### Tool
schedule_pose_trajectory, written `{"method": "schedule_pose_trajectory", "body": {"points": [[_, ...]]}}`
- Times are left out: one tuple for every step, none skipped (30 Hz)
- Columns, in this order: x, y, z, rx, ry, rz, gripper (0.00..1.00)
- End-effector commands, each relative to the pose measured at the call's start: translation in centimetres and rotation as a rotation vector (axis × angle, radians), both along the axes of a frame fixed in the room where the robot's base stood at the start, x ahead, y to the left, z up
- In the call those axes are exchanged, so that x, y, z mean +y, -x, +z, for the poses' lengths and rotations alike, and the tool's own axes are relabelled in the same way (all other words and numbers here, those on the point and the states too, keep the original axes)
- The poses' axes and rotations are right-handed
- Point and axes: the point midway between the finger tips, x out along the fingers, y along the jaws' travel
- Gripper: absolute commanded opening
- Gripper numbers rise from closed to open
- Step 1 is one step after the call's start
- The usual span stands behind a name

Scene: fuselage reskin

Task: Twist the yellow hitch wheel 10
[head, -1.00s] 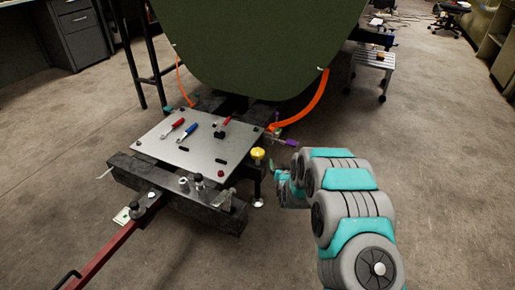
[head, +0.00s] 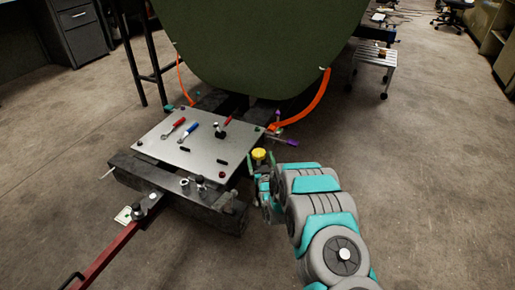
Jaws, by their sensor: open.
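The yellow hitch wheel (head: 259,154) is a small round knob at the right side of the metal plate's cart, in the head view. My gripper (head: 263,180) is at the end of my grey and teal arm, just below and beside the wheel in the picture. It is open, but its fingers are small and partly hidden by my arm. I cannot tell whether it touches the wheel or its stem. The lower part of the wheel's post is hidden behind my gripper.
The metal plate (head: 185,143) carries red and blue handled tools and small knobs. A dark beam (head: 170,192) with a red tow bar (head: 108,257) is in front. A green panel (head: 240,50) with orange straps hangs behind. Floor to the right is clear, up to a small stool (head: 375,62).

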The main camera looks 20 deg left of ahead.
Motion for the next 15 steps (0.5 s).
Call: {"method": "schedule_pose_trajectory", "body": {"points": [[0.4,-0.6,0.1,-0.003,-0.001,0.000,1.00],[0.5,-0.9,0.1,-0.001,0.000,0.000,1.00],[0.8,-1.3,0.0,0.000,0.000,-0.001,1.00],[0.9,-1.7,0.0,-0.001,-0.001,-0.001,1.00],[1.1,-2.0,0.1,-0.002,-0.001,-0.001,1.00],[1.4,-2.5,0.2,-0.004,-0.003,-0.001,1.00],[1.6,-2.8,0.2,-0.003,-0.003,-0.001,1.00],[1.8,-3.0,0.2,-0.001,-0.002,-0.001,1.00],[2.0,-3.4,0.1,0.001,-0.001,-0.001,1.00],[2.1,-3.6,0.0,0.001,-0.001,-0.001,1.00],[2.2,-3.8,0.0,0.000,-0.001,-0.001,1.00],[2.4,-4.2,0.1,-0.001,-0.002,-0.001,1.00],[2.5,-4.4,0.1,-0.002,-0.001,-0.001,1.00],[2.6,-4.5,0.1,-0.002,-0.001,-0.001,1.00],[2.7,-4.7,0.0,0.000,0.000,-0.001,1.00]]}}
